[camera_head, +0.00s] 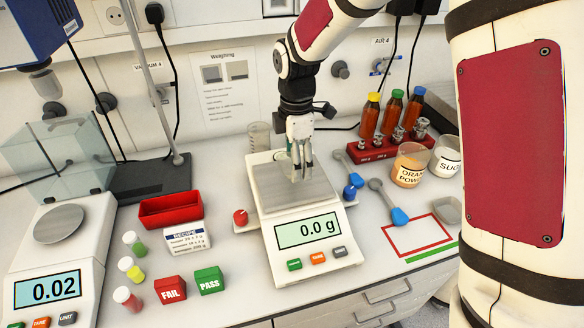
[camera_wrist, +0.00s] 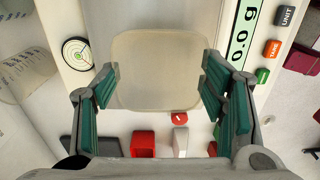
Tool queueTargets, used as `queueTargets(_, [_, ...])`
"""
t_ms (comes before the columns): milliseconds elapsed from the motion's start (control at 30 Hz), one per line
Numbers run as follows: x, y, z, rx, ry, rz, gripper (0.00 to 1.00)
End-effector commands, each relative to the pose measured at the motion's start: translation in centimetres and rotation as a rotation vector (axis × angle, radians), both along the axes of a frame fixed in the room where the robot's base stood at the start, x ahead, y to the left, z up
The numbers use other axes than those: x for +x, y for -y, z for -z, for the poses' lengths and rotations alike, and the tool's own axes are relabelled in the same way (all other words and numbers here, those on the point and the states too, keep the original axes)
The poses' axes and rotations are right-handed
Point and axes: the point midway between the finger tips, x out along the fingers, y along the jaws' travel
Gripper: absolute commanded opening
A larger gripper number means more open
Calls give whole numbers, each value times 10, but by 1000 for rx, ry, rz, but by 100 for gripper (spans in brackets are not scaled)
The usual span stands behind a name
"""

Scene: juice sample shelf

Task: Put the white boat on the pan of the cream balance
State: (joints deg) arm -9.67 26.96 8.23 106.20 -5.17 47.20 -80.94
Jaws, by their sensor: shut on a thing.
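The cream balance (camera_head: 310,225) stands at the middle of the bench, with a flat grey pan (camera_head: 272,190) and a display reading 0.0 g. My gripper (camera_head: 301,174) points down over the pan. In the wrist view its green-padded fingers (camera_wrist: 160,78) are closed on opposite sides of the white boat (camera_wrist: 160,62), a shallow rounded-square dish. The boat covers much of the balance in that view. In the head view I cannot make the boat out clearly at the fingers, nor tell whether it touches the pan. The balance's display (camera_wrist: 243,30) also shows in the wrist view.
A red weight rack (camera_head: 378,150) with bottles stands behind right, near jars and blue scoops. A grey dish (camera_head: 447,210) lies at the right. A red tray (camera_head: 170,210), FAIL and PASS blocks and vials stand left. Another balance (camera_head: 62,260) is far left.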

Motion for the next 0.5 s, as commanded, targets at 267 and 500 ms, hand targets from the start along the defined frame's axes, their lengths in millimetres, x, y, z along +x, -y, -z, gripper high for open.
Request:
queueTargets(267, [6, -8, 20, -1, -6, 0, 46])
queueTargets(500, [8, -8, 36, 0, 1, 1, 46])
